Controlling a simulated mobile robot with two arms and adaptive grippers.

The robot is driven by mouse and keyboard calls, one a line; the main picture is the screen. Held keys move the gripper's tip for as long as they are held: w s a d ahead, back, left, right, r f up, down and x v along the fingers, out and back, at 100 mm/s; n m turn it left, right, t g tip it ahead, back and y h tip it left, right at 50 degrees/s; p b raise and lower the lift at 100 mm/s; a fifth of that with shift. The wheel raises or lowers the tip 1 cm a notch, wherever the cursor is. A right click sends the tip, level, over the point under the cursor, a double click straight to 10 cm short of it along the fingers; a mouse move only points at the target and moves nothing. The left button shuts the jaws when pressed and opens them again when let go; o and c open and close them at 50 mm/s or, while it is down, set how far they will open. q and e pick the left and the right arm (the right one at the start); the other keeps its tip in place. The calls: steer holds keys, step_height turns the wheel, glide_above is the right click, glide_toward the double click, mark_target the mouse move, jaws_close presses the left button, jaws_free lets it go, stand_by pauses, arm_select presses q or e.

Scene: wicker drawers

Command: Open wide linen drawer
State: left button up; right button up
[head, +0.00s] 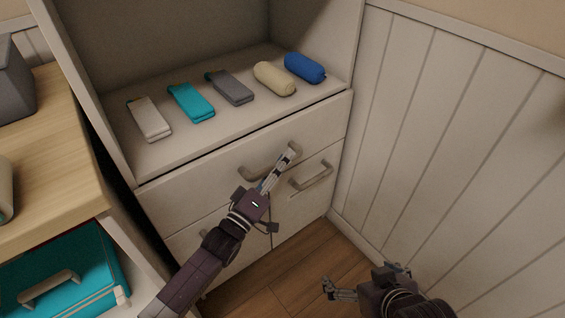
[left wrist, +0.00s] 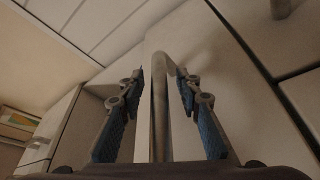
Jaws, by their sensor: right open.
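The wide drawer (head: 190,186) is the top one under the open shelf, and its front looks flush with the cabinet. Its bar handle (head: 250,174) shows in the head view, partly behind my left gripper (head: 287,154). In the left wrist view, the handle (left wrist: 159,105) stands between the two fingers of my left gripper (left wrist: 160,82), which are open around it. A gap shows on each side, so the fingers do not grip it. My right gripper (head: 365,279) is open and empty, low over the floor near the panelled wall.
Two smaller drawers sit below, one with a handle (head: 311,177) close by on the right. Rolled and folded cloths (head: 232,87) lie on the shelf above. A wooden counter (head: 62,150) with a teal case (head: 85,262) beneath stands left. The floor (head: 285,265) in front is clear.

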arm_select(q)
steer(key=shift+c, duration=0.7)
jaws_close()
